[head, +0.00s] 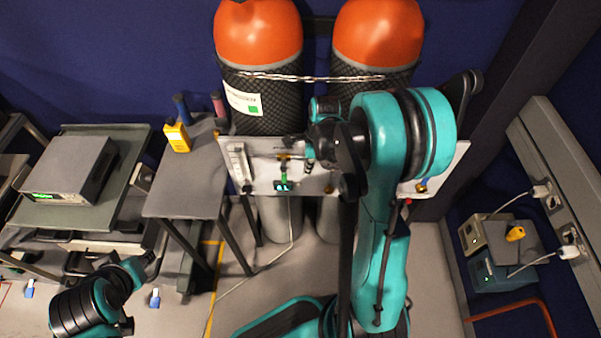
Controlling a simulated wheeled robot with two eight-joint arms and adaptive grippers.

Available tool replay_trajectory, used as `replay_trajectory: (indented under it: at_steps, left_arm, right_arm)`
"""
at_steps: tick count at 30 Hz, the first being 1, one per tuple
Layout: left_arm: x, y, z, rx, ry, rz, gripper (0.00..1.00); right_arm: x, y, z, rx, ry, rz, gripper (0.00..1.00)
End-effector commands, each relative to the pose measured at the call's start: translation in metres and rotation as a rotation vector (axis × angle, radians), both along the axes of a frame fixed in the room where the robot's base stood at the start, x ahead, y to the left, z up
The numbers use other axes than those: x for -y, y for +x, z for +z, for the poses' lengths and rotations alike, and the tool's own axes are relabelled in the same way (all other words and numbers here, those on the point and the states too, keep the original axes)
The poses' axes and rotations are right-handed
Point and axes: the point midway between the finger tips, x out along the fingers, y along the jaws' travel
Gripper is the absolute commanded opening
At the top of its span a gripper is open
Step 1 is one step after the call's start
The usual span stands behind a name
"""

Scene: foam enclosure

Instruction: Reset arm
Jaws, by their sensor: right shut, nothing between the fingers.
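My right arm (395,240) rises from the bottom centre, and its elbow and wrist stand in front of the panel. My right gripper (297,148) is shut and empty, close in front of the light grey valve panel (260,150). I cannot tell whether it touches the panel or its fittings. A small green-lit gauge (283,186) hangs on the panel just below it. Part of my left arm (95,300) shows at the lower left, over the floor. Its gripper cannot be made out.
Two orange-topped cylinders (258,35) stand chained behind the panel. A grey side table (185,185) carries a yellow meter (177,137). An instrument (72,168) sits on a cart at left. Boxes (490,255) and wall sockets (566,235) are at right. Some floor (250,290) is clear.

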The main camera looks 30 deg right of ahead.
Motion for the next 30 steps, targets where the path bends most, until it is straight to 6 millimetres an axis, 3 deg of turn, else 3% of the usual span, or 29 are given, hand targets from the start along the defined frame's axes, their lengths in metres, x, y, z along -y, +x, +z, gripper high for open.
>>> replay_trajectory:
  at_steps: [1, 3, 9, 21, 26, 30]
  left_arm:
    - [0.0, 0.0, 0.01, 0.0, 0.0, 0.0, 0.36]
    - [0.0, 0.0, 0.016, 0.0, 0.0, 0.0, 0.36]
    - [0.0, 0.0, 0.024, 0.0, 0.0, 0.0, 0.36]
    - [0.0, 0.0, 0.025, 0.0, 0.0, 0.0, 0.36]
    - [0.0, 0.0, 0.025, 0.0, 0.0, 0.0, 0.36]
    - [0.0, 0.0, 0.025, 0.0, 0.0, 0.0, 0.36]
  right_arm:
    - [0.003, -0.002, 0.018, 0.0, 0.0, -0.002, 0.0]
    - [0.006, -0.004, 0.032, 0.0, 0.0, -0.002, 0.0]
    - [0.012, -0.007, 0.058, -0.001, -0.001, 0.0, 0.0]
    - [0.011, -0.009, 0.067, 0.01, -0.007, 0.028, 0.0]
    - [-0.013, -0.019, 0.093, 0.09, -0.072, 0.267, 0.0]
    - [-0.047, -0.038, 0.126, 0.208, -0.192, 0.652, 0.0]
